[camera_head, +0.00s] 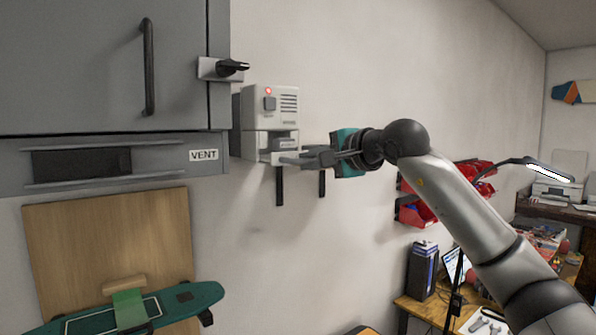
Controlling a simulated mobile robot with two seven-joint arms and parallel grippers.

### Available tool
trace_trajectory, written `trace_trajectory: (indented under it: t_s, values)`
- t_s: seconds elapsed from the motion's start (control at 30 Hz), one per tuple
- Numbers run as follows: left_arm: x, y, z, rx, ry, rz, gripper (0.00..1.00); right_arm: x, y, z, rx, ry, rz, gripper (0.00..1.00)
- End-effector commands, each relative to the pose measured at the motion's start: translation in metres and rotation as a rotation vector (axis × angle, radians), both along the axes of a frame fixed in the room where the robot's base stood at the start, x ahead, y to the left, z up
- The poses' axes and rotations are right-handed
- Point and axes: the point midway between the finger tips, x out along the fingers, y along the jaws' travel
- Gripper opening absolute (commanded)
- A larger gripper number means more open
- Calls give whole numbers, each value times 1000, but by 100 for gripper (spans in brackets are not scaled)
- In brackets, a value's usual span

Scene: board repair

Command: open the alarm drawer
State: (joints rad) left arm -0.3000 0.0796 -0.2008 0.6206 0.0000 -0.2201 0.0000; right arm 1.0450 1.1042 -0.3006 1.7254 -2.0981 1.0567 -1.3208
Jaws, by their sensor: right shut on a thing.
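The alarm box (268,108) is a pale grey unit with a lit red light and a slotted grille, mounted on the wall at centre left. The alarm drawer (262,141) is in its lower part and looks pulled out some way, with something inside too small to name. My right gripper (291,160) reaches in from the right and is shut at the drawer's front. Its fingers hide the part they hold, which I take to be the drawer's handle. My left gripper is not in view.
A grey cabinet with a dark handle (149,66) and a VENT label (204,155) stands close on the left. A green skateboard (180,300) is below it by a wooden board (108,238). Red wall bins (415,212) and a cluttered desk are at the right.

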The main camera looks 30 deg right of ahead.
Motion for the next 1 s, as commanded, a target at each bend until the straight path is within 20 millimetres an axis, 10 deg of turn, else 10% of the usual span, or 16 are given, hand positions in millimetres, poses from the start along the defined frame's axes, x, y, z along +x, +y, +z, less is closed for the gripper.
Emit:
trace_trajectory:
  t_s: [0.33,0.77,1.0]
  values:
    - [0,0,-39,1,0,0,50,-60,-6,-1,-2,-5,-6,0]
    - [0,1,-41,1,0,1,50,-69,-6,2,-2,-3,-4,0]
    - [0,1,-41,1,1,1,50,-69,-6,1,-1,-2,-3,37]
